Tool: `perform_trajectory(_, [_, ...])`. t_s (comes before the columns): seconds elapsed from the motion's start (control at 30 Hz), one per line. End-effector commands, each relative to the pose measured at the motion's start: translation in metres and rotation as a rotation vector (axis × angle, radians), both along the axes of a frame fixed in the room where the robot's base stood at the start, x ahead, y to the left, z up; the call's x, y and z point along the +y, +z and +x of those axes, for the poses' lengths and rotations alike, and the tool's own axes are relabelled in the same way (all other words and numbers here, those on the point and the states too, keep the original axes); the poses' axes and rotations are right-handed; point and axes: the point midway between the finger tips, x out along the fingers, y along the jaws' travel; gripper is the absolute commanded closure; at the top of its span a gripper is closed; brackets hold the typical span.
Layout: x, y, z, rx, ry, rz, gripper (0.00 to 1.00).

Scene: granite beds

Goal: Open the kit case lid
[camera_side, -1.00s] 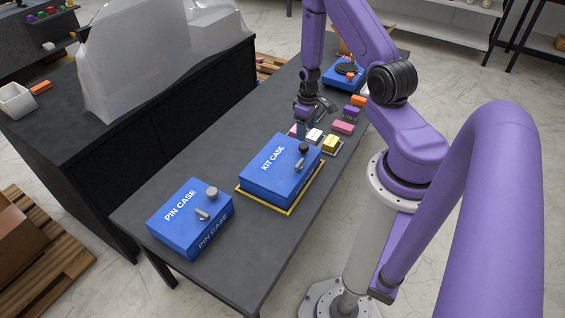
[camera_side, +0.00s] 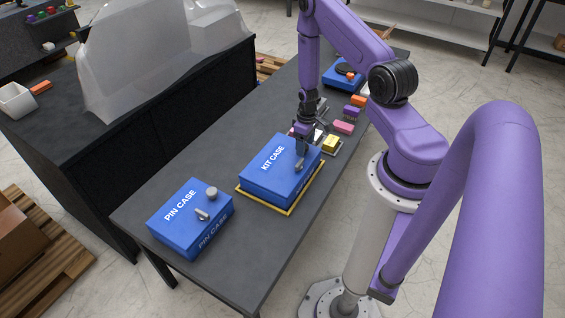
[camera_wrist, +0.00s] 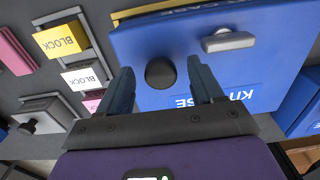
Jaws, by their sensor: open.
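The blue kit case (camera_side: 262,178) sits shut on the dark bench, inside a yellow outline; it also fills much of the wrist view (camera_wrist: 270,65). Its lid carries a dark round knob (camera_wrist: 160,72) and a grey latch-like handle (camera_wrist: 228,41), which shows in the side view too (camera_side: 299,165). My gripper (camera_wrist: 163,85) is open over the lid, one finger on each side of the knob. The fingers look apart from the knob. In the side view my gripper (camera_side: 302,151) hides the knob.
A blue pin case (camera_side: 185,235) stands nearer the front of the bench. A yellow block (camera_wrist: 62,40), a white block (camera_wrist: 82,78) and pink blocks lie close beside the kit case. Another blue case (camera_side: 341,76) is at the far end. The bench's left side is clear.

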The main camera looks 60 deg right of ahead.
Motion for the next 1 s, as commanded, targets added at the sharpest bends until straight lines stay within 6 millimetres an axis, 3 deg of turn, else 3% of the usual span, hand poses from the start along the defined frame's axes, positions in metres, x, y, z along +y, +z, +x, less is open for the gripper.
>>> perform_trajectory(0.03, [0.0,0.0,0.0,0.0,0.0,0.0,0.37])
perform_trajectory(0.17, [0.0,0.0,0.0,0.0,0.0,0.0,0.8])
perform_trajectory(0.2, [0.0,0.0,0.0,0.0,0.0,0.0,0.82])
perform_trajectory(1.0, [0.0,0.027,0.013,0.007,0.002,0.001,0.82])
